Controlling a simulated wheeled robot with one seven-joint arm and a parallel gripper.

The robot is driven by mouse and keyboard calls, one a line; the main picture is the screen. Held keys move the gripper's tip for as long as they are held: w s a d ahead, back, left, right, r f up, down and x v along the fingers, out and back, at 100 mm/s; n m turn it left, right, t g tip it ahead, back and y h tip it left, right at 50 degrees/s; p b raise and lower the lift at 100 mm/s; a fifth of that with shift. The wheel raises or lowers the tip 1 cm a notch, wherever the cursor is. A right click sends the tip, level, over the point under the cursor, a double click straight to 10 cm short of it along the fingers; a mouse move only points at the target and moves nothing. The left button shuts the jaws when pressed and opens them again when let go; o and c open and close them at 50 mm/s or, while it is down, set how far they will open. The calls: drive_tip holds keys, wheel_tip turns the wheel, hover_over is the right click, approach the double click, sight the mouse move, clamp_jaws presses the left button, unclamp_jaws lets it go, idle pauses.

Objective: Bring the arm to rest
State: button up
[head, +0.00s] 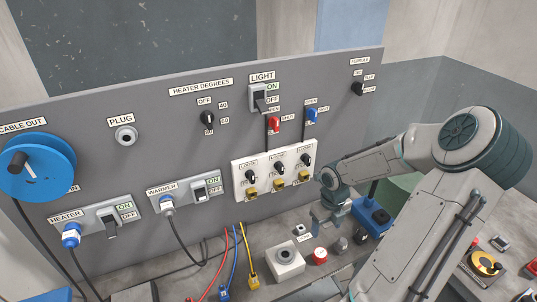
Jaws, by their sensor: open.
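My arm reaches in from the right side of the head view and bends down toward the bench. My gripper (328,224) hangs over the bench, in front of the lower right part of the grey panel (300,75). It is open, and I see nothing held in it. It is small in this view, and my arm hides part of the bench behind it. I cannot tell how far the fingertips are from the things below.
A white lock box (240,172) is on the panel left of my gripper. On the bench are a white button box (285,262), a red button (320,255) and a blue box (371,214). Red, blue and yellow cables (245,250) lie lower middle. A blue cable reel (38,165) is far left.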

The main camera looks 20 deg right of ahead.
drive_tip(key=shift+a, duration=0.1)
drive_tip(key=s+a+r+n+t+b, duration=0.1)
drive_tip(key=s+a+r+n+b, duration=0.1)
drive_tip(key=a+r+n, duration=0.3)
drive_tip(key=s+a+r+n+t+b, duration=0.1)
drive_tip(key=s+a+r+n, duration=0.3)
drive_tip(key=a+n, duration=0.6)
drive_tip(key=s+a+r+n+t+b, duration=0.1)
drive_tip(key=s+a+r+n+b, duration=0.2)
drive_tip(key=a+r+n, duration=0.5)
drive_tip(key=s+n, duration=0.1)
drive_tip(key=n, duration=1.1)
drive_tip(key=shift+a+n+t, duration=0.3)
drive_tip(key=shift+a+t, duration=0.05)
drive_tip(key=shift+t, duration=0.05)
drive_tip(key=shift+d+r, duration=0.1)
